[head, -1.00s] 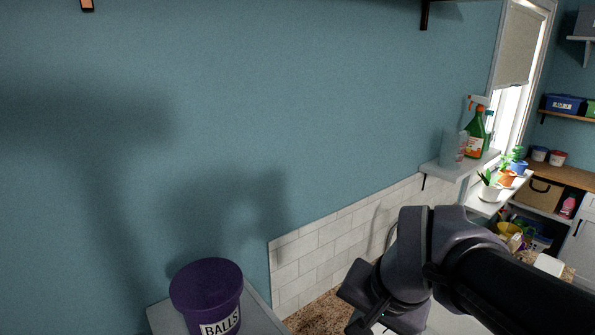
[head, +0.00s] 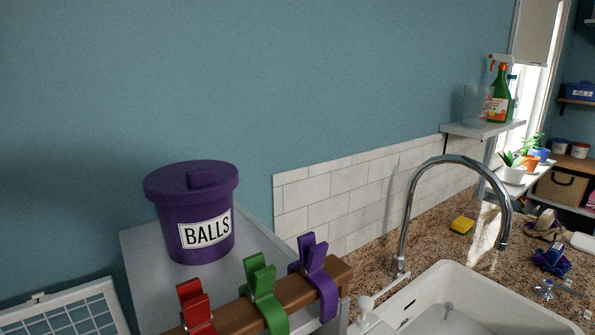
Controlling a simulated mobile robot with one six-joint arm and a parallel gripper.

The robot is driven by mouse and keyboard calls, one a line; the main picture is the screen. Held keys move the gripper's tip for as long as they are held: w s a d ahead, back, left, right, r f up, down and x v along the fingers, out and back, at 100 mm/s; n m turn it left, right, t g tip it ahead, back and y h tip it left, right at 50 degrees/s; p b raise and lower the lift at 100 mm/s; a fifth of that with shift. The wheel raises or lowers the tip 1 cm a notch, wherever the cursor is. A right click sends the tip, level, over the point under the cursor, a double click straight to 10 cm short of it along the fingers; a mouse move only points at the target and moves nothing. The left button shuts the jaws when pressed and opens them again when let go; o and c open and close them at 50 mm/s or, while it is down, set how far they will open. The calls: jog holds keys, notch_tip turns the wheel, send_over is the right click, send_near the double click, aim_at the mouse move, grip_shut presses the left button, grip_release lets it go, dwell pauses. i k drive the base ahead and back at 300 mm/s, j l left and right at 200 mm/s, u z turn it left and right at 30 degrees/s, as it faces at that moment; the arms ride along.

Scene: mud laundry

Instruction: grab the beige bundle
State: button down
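A beige bundle (head: 544,225), which looks like crumpled cloth, lies on the speckled countertop (head: 455,222) at the far right of the head view, behind the sink's right side. A dark blue bundle (head: 551,259) lies just in front of it. My gripper is not in the current head view, so its opening and its distance from the bundle cannot be seen.
A white sink (head: 455,290) with a tall curved faucet (head: 408,210) stands before the bundle. A purple BALLS bucket (head: 192,215) and a wooden rail (head: 230,314) with coloured clips are at the left. A spray bottle (head: 498,100) stands on a shelf.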

aim_at(545, 226)
jog(key=z, duration=1.7)
jog(key=i+l, duration=0.15)
jog(key=l, duration=0.2)
jog(key=i+l, duration=0.15)
jog(key=l, duration=0.2)
jog(key=i+l+z, duration=0.1)
jog(key=l, duration=0.25)
jog(key=i+l, duration=0.15)
jog(key=l, duration=0.2)
jog(key=i+l, duration=0.15)
jog(key=l, duration=0.15)
jog(key=i+l, duration=0.1)
jog(key=i, duration=0.75)
jog(key=i+l, duration=0.15)
jog(key=i, duration=0.65)
jog(key=i+l, duration=0.1)
jog(key=i, duration=0.75)
jog(key=i+u, duration=0.2)
jog(key=u, duration=0.25)
jog(key=i+u, duration=0.25)
jog(key=u, duration=0.15)
jog(key=i+u, duration=0.2)
jog(key=u, duration=0.25)
jog(key=i+l+u, duration=0.2)
jog(key=u, duration=0.25)
jog(key=i+l+u, duration=0.15)
jog(key=u, duration=0.25)
